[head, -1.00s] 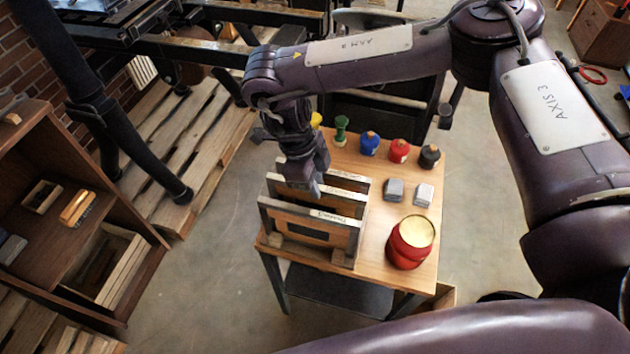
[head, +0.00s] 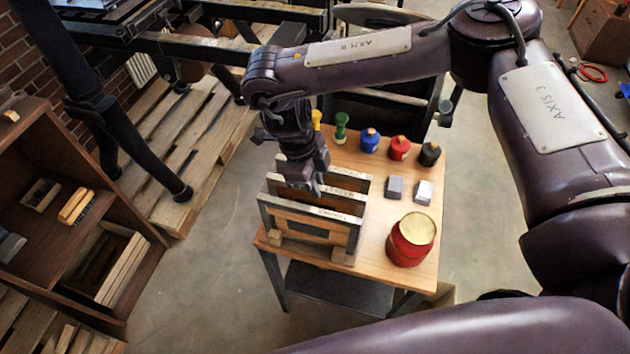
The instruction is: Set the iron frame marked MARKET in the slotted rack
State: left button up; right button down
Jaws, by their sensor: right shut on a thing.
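On the small wooden table, dark iron frames with wood-coloured inner faces stand upright, side by side, in a slotted rack whose wooden blocks (head: 275,237) show below the front frame. The front frame (head: 308,232) has a pale label strip on its top bar; its lettering is too small to read surely. Another frame (head: 350,181) stands behind it. My right gripper (head: 304,190) reaches down between them, shut on a frame that its fingers largely hide. I cannot tell whether that frame is the one marked MARKET, or how deep it sits. My left gripper is out of view.
A red tin (head: 411,240) stands at the table's right front. A wooden shelf unit (head: 90,200) stands at left, across open floor.

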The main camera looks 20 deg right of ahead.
jog(key=shift+s+f, duration=0.1)
jog(key=shift+f, duration=0.1)
dwell(0.5)
jog(key=c, duration=1.3)
grip_release()
jog(key=shift+o, duration=0.3)
jog(key=shift+r, duration=0.2)
jog(key=shift+r+p, duration=2.1)
jog(key=shift+p, duration=0.1)
notch_tip(320, 180, up, 4)
jog(key=p, duration=0.4)
